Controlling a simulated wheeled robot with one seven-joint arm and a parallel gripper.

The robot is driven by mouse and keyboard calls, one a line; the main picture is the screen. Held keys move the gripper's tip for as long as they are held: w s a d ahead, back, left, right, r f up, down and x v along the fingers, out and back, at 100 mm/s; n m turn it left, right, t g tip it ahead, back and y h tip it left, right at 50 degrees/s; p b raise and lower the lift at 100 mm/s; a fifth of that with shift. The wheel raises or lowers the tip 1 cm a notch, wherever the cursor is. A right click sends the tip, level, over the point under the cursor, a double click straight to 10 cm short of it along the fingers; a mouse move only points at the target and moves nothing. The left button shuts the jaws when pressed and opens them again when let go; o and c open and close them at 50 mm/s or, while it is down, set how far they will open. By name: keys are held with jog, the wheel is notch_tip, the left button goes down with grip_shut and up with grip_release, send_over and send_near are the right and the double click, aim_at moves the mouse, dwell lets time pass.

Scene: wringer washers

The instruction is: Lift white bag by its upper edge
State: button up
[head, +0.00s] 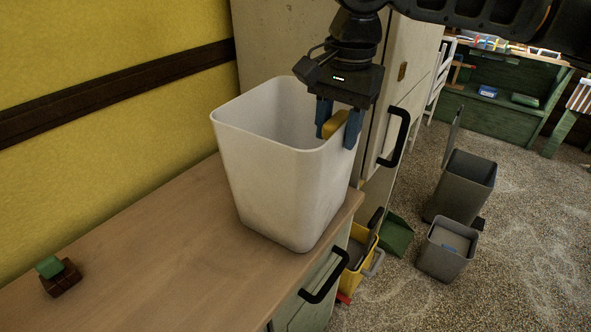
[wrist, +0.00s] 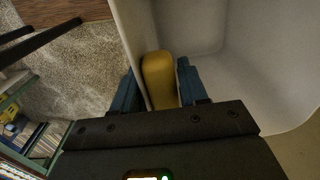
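The white bag (head: 275,185) looks like a stiff, square, open-topped white bin, upright on the wooden counter. Its wall and inside also show in the wrist view (wrist: 205,30). My gripper (head: 338,128) points down at its right upper edge. In the wrist view, my gripper (wrist: 158,85) has its blue fingers on either side of that edge, one outside and one inside. A yellow block (head: 336,123) lies between the fingers, on the inner side of the wall, and also shows in the wrist view (wrist: 159,78). Whether the fingers press on block and wall is unclear.
A small green and brown item (head: 58,277) lies on the counter (head: 150,270) at left. A tall cabinet (head: 385,130) stands close behind my gripper. Grey bins (head: 462,188) and a yellow bucket (head: 357,262) stand on the floor at right. The counter's left part is mostly clear.

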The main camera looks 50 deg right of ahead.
grip_shut()
dwell(0.3)
